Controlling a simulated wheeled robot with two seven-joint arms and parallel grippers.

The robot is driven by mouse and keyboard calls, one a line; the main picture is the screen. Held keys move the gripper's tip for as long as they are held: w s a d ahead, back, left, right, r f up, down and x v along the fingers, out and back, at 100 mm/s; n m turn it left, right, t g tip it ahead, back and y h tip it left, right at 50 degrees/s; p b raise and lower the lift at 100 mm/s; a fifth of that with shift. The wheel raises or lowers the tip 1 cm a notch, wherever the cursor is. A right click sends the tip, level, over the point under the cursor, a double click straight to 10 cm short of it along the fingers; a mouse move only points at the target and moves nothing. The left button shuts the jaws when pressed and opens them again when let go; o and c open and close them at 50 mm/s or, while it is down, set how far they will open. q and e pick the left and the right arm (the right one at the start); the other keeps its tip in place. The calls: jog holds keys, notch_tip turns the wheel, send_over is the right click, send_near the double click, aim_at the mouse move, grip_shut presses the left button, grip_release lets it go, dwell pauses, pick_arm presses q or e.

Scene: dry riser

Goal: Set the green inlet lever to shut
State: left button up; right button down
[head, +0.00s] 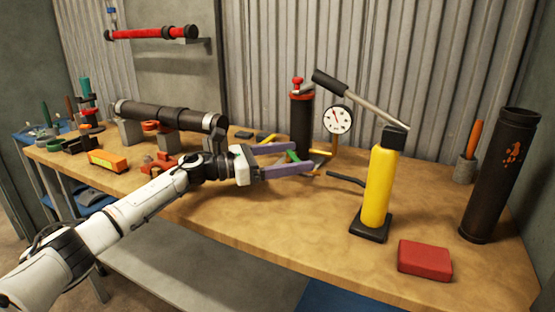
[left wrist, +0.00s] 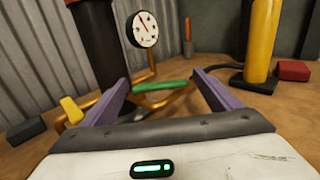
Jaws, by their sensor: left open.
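The green inlet lever (left wrist: 161,86) shows in the left wrist view as a green bar lying across the copper pipework, ahead of and between my open fingers. In the head view the green lever (head: 293,156) shows between the purple fingers, partly hidden by them. My left gripper (head: 303,158) is open around the area of the lever; it also shows in the left wrist view (left wrist: 160,84). I cannot tell if a finger touches the lever. A dial gauge (head: 338,120) stands on the pipe behind it, next to the dark riser cylinder (head: 301,125). My right gripper is not in view.
A yellow hand pump (head: 379,185) with a long handle stands to the right, its black hose running toward the pipework. A red block (head: 425,259) and a tall black tube (head: 497,180) are further right. A yellow lever (left wrist: 71,109) sits left of the fingers. The bench (head: 270,225) front is clear.

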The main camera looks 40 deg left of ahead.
pick_arm(q)
jog(key=b+v, duration=0.1)
jog(key=v, duration=0.7)
jog(key=shift+s+a+f, duration=0.1)
jog(key=shift+f, duration=0.1)
jog(key=shift+s+a+r+b, duration=0.2)
jog(key=shift+s+a+b, duration=0.15)
jog(key=shift+s, duration=0.2)
